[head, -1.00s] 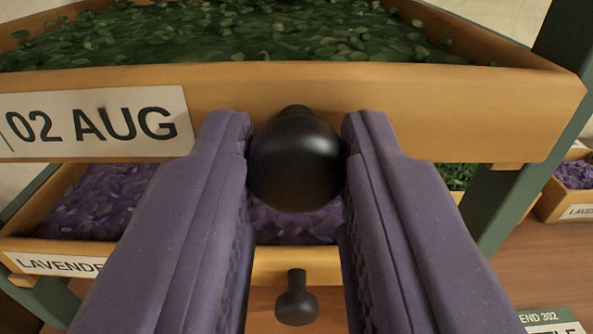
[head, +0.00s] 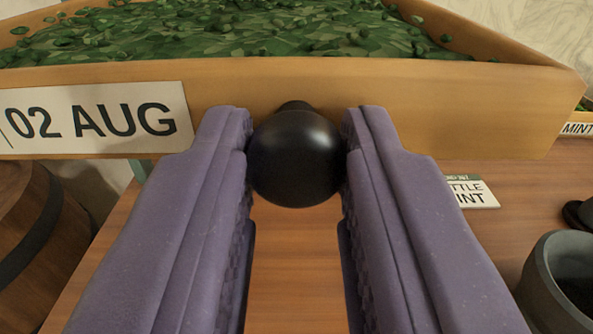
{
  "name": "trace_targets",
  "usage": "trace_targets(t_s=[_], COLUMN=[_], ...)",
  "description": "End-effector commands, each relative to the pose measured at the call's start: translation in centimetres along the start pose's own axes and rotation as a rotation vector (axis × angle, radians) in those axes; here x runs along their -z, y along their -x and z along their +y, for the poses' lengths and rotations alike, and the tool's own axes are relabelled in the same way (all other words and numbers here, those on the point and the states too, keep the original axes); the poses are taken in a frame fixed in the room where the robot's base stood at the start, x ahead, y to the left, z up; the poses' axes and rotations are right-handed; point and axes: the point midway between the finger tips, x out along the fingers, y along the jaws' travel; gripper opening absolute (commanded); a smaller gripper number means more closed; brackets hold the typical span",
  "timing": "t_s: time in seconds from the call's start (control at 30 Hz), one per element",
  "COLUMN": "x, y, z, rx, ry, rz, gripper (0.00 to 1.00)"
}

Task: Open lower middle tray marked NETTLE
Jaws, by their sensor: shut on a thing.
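My gripper (head: 297,150) is shut on the round black knob (head: 295,165) of a wooden tray. The tray's front board (head: 455,110) spans most of the view. Green leaves (head: 250,32) fill the tray. A white label (head: 90,120) at the front's left reads "02 AUG"; its left part is cut off by the picture edge, and the word NETTLE is not readable on it. The tray looks level, with the wooden table top visible beneath it.
A wooden table top (head: 290,265) lies below. A dark-banded barrel (head: 30,225) is at lower left, a grey bowl (head: 545,290) at lower right. A small card (head: 475,192) reading "TTLE / INT" lies on the table. A MINT label (head: 578,129) shows at right.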

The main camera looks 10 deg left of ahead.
Motion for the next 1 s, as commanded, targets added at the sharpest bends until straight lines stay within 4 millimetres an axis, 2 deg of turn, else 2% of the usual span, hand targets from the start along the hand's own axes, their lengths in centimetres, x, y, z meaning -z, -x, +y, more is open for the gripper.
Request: trace_targets(t_s=[0.37,0.4,0.47,0.5,0.8,0.87,1.0], x=[0.1,0.1,0.1,0.1,0.0,0.1,0.2], y=[0.2,0.2,0.2,0.2,0.5,1.2,3.8], z=[0.0,0.0,0.0,0.0,0.0,0.0,-0.1], rx=[0.000,0.000,0.000,0.000,0.000,0.001,0.002], ry=[-0.001,-0.001,-0.001,-0.001,0.000,0.000,0.000], rz=[0.001,0.001,0.001,0.001,-0.001,-0.002,-0.002], gripper=[0.00,0.36,0.50,0.52,0.52,0.52,0.52])
